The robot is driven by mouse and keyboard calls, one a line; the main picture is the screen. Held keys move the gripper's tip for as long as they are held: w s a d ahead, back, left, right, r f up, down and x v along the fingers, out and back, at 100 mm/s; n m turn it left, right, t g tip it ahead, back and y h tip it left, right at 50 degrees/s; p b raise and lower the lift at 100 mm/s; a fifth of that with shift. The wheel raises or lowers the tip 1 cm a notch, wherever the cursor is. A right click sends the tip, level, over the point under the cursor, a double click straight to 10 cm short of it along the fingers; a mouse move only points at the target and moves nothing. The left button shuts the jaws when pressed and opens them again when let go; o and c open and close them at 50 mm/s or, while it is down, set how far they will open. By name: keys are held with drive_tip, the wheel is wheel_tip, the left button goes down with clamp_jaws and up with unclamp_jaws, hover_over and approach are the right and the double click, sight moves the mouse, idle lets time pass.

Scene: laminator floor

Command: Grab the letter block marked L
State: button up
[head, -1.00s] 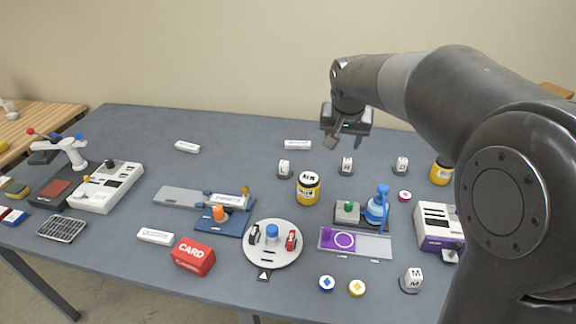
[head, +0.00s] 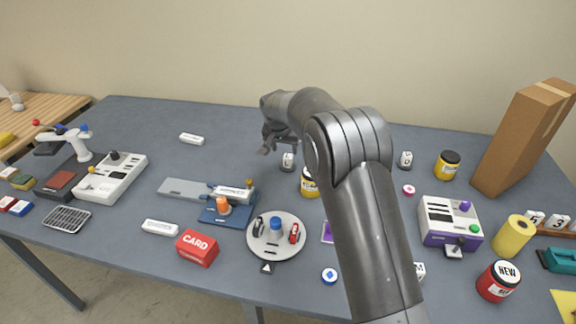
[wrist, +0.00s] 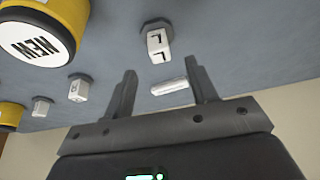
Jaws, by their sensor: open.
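The block marked L (wrist: 157,43) is white with dark letters and sits on a dark base in the upper middle of the wrist view. In the head view it appears to be the white block (head: 288,160) just left of my arm, its letter too small to read. My gripper (wrist: 161,82) is open and empty. In the wrist view the L block shows above the gap between the fingers, apart from them. In the head view my gripper (head: 272,142) hangs just behind and left of that block.
A yellow jar marked NEW (wrist: 40,35) stands beside the L block; my arm partly covers it in the head view (head: 308,184). Another letter block (wrist: 79,88) and a white bar (wrist: 169,87) are nearby. The table's back left is mostly clear around a white bar (head: 191,139).

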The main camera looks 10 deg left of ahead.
sight(288, 156)
drive_tip(key=x, duration=0.9)
drive_tip(key=shift+w+d, duration=0.1)
drive_tip(key=shift+w, duration=0.1)
drive_tip(key=shift+c, duration=0.4)
drive_tip(key=shift+r, duration=0.1)
clamp_jaws()
